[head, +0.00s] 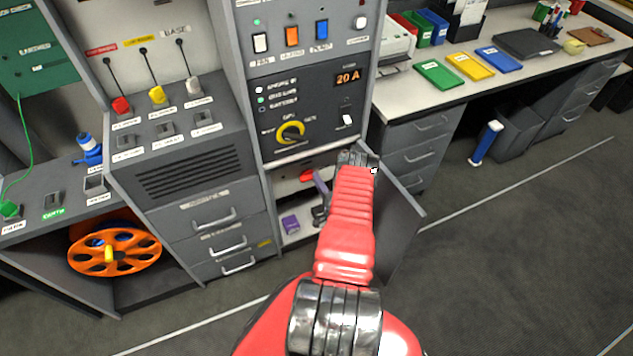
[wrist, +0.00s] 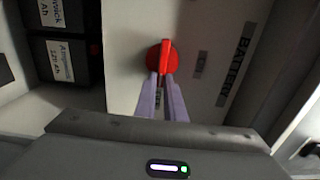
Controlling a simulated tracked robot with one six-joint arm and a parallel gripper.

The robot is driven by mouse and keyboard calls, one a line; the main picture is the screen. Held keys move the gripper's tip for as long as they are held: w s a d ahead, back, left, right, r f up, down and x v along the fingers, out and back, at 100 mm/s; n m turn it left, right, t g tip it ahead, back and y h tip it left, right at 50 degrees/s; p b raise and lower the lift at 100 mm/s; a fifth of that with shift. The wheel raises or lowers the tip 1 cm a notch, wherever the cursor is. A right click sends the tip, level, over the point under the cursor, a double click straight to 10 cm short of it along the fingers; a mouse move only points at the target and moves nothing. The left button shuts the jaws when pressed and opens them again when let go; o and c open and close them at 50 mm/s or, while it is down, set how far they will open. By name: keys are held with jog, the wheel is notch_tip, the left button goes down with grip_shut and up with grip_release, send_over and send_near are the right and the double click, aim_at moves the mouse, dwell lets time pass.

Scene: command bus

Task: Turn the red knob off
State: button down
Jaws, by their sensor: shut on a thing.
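The red knob (wrist: 162,57) is round with a raised grip bar, on a pale panel marked BATTERY in the wrist view. Its bar points roughly up and down in that picture. My gripper (wrist: 163,78) has its two purple fingers at the knob, shut on the lower part of the bar. In the head view the red knob (head: 306,175) shows inside the open lower compartment, and a purple finger of my gripper (head: 318,182) reaches toward it from the right. My red arm hides part of the compartment.
The compartment's grey door (head: 402,215) stands open on the right, close to my arm. Dark batteries (wrist: 68,62) sit left of the knob in the wrist view. A purple object (head: 291,224) lies on the compartment floor.

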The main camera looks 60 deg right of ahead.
jog(key=shift+f, duration=0.15)
jog(key=c, duration=1.8)
grip_release()
jog(key=shift+c, duration=0.2)
jog(key=v, duration=1.3)
jog(key=shift+s+a, duration=0.2)
jog(key=shift+s, duration=0.1)
